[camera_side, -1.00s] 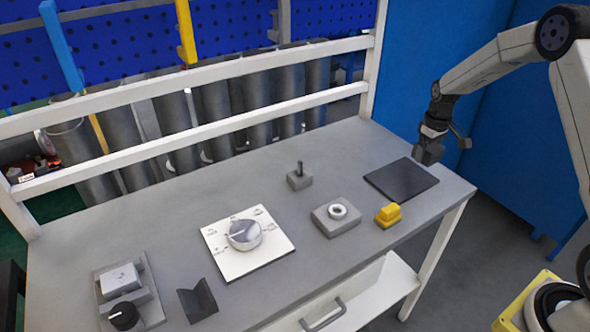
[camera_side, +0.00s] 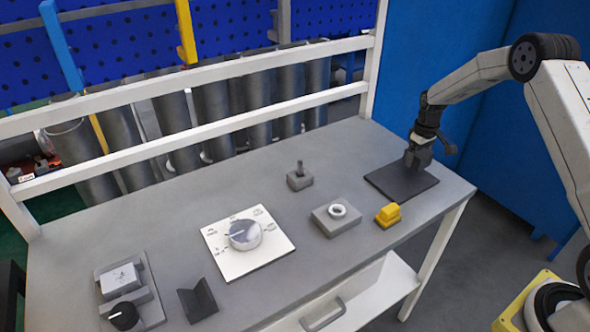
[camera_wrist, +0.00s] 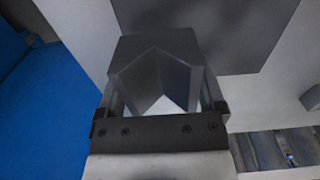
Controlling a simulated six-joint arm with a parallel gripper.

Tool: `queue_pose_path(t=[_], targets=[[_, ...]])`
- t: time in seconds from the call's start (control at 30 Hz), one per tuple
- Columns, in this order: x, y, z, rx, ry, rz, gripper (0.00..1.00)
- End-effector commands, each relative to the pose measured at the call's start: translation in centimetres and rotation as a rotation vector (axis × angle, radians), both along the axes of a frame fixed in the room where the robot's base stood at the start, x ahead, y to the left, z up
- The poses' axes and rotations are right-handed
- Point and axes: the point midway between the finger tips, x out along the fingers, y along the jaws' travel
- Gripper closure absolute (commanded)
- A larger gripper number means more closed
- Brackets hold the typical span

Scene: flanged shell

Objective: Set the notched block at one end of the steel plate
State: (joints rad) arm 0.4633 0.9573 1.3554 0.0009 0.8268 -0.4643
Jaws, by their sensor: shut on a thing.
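My gripper (camera_side: 420,147) is shut on the notched block (camera_side: 416,160), a grey block that hangs below it at the right of the bench. In the wrist view, the block (camera_wrist: 150,45) sits between the two fingers (camera_wrist: 161,95), and its V-shaped notch shows. The steel plate (camera_side: 392,187) is a dark flat sheet lying on the bench. The block is over the back right part of the plate, low down; whether it touches the plate I cannot tell. The plate (camera_wrist: 240,25) also shows behind the block in the wrist view.
A small block with a pin (camera_side: 300,179), a dial panel (camera_side: 248,242), a dark angled piece (camera_side: 198,300) and a grey fixture (camera_side: 128,290) are farther left.

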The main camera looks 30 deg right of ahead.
Motion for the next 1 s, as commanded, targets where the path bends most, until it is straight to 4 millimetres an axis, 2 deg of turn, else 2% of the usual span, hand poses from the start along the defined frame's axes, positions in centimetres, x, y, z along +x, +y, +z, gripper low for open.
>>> queue_pose_path(t=[0.23, 0.77, 0.8, 0.83, 1.0], targets=[[0.1, 0.0, -2.4, -0.002, -0.003, 0.0, 1.0], [0.1, -0.1, -3.0, -0.002, -0.005, 0.0, 1.0], [0.0, 0.0, -3.2, 0.0, 0.0, 0.0, 0.09], [0.0, 0.0, -3.2, 0.0, -0.001, 0.0, 0.0], [0.0, 0.0, -3.2, 0.0, 0.0, 0.0, 0.0]])
